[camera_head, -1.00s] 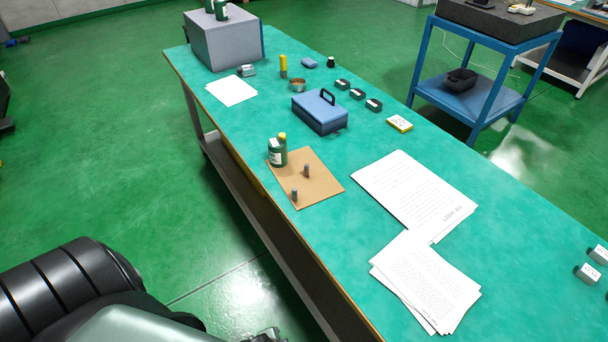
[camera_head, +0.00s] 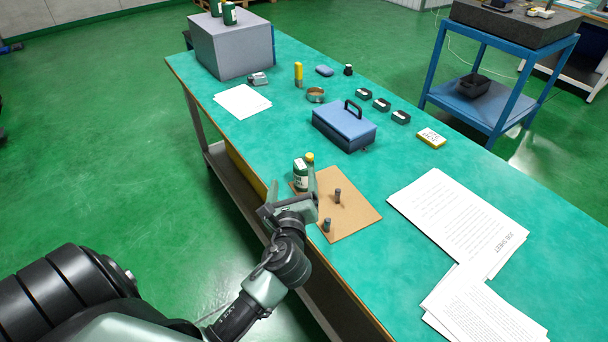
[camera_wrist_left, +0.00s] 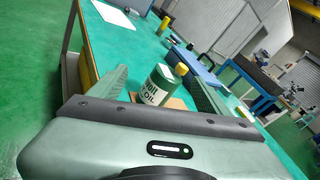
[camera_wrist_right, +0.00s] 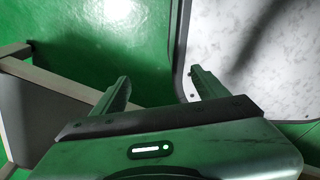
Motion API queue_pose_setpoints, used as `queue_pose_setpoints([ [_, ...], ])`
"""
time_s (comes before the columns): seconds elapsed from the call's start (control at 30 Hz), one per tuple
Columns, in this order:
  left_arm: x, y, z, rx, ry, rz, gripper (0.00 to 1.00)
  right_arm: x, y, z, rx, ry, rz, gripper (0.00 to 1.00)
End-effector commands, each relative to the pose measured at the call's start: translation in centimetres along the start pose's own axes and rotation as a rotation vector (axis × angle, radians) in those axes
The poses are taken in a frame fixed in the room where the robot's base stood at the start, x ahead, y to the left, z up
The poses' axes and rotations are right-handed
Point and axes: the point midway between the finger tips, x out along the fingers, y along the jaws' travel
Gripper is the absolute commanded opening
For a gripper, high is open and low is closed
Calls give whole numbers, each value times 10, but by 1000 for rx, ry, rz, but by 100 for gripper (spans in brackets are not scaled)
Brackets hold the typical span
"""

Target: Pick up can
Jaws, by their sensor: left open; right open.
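A green oil can (camera_head: 300,174) with a white label and a yellow cap stands upright on a brown cardboard sheet (camera_head: 355,218) at the bench's near edge. My left gripper (camera_head: 292,188) is open just in front of the can on the near side. In the left wrist view the can (camera_wrist_left: 160,90) shows between the two spread fingers, ahead of the palm; I cannot tell whether it is touched. My right gripper (camera_wrist_right: 160,76) is open and empty in its wrist view, over green floor. It is not in the head view.
Two small dark pegs (camera_head: 337,195) stand on the cardboard beside the can. A blue cash box (camera_head: 344,125) stands behind. Paper sheets (camera_head: 460,222) lie to the right. A grey box (camera_head: 232,48) with two more green cans on top stands at the far left.

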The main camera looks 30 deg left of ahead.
Motion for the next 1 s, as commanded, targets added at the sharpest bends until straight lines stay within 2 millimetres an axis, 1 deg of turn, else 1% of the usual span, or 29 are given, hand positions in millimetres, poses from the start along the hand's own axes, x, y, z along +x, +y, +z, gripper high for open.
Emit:
queue_pose_setpoints([
  [0.03,6,-9,6,110,-39,-26,77,0,0,0,0,0,0,74],
  [0.1,11,-20,14,242,-83,-55,77,0,0,-1,0,1,0,74],
  [0.17,13,-25,16,319,-108,-68,77,0,0,-1,-1,2,0,74],
  [0.23,16,-28,15,370,-125,-77,77,2,-1,-2,-1,3,-1,74],
  [0.33,18,-23,1,394,-130,-80,77,9,-2,-3,-1,5,-2,74],
  [0.53,24,-7,-39,391,-127,-79,77,26,-9,-4,0,8,-10,74],
  [0.67,27,0,-58,390,-128,-80,77,33,-13,-5,1,11,-15,74],
  [0.73,32,-2,-54,387,-131,-81,77,30,-13,-6,1,12,-15,74],
  [0.87,40,-2,-53,386,-130,-80,77,29,-12,-6,1,12,-14,74],
  [0.97,50,-3,-51,386,-132,-79,77,28,-11,-6,0,12,-12,74],
  [1.0,57,-4,-50,386,-132,-78,77,28,-10,-6,0,12,-12,74],
])
